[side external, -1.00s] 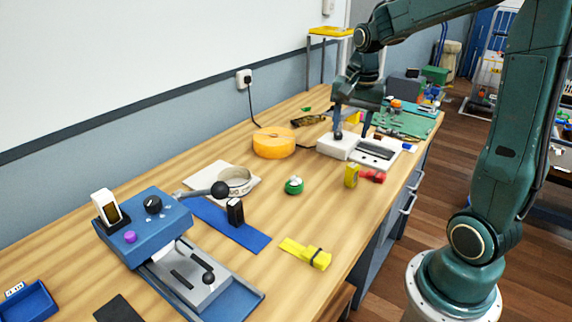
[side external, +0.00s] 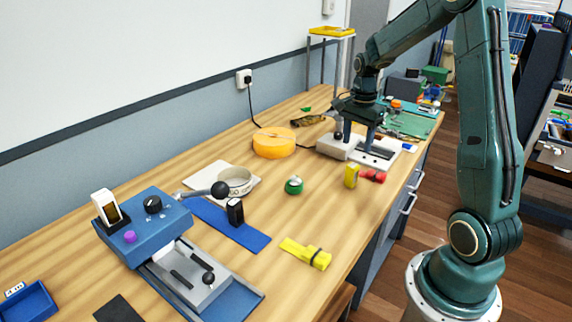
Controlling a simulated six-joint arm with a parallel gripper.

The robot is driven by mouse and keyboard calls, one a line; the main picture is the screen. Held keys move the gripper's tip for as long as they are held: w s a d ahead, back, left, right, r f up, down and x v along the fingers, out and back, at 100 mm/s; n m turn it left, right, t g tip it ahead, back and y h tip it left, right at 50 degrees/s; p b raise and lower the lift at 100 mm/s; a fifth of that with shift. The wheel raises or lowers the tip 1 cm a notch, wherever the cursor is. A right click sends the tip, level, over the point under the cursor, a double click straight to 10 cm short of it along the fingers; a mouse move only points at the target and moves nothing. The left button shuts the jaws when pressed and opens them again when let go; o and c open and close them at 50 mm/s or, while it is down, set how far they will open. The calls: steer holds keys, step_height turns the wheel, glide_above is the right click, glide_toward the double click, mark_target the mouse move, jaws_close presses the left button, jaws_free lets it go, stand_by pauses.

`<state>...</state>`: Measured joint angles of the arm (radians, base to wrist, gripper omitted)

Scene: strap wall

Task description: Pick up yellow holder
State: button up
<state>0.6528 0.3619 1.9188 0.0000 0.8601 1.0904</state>
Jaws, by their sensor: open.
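A yellow piece with a flat tab and a block crossed by a dark band (side external: 305,253) lies near the front edge of the bench. A small upright yellow block (side external: 351,176) stands farther back, beside a red piece. I cannot tell for certain which of these is the yellow holder. My gripper (side external: 359,145) is open, fingers pointing down, over the white device with a dark slot (side external: 375,156) at the back of the bench. It is empty as far as I can see, behind both yellow pieces and apart from them.
An orange ring (side external: 274,143), a green round piece (side external: 294,186) and a red piece (side external: 373,176) stand mid-bench. A blue lever press (side external: 147,226) and a blue strip (side external: 228,228) with a black block occupy the left. The wood around the banded yellow piece is clear.

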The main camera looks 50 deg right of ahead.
mark_target(352, 175)
step_height(352, 175, down, 7)
steer(key=shift+f, duration=0.15)
stand_by(0.4)
steer(key=shift+f, duration=2.55)
steer(key=c, duration=1.1)
steer(key=shift+r, duration=0.1)
step_height(352, 175, up, 20)
steer(key=shift+f, duration=0.1)
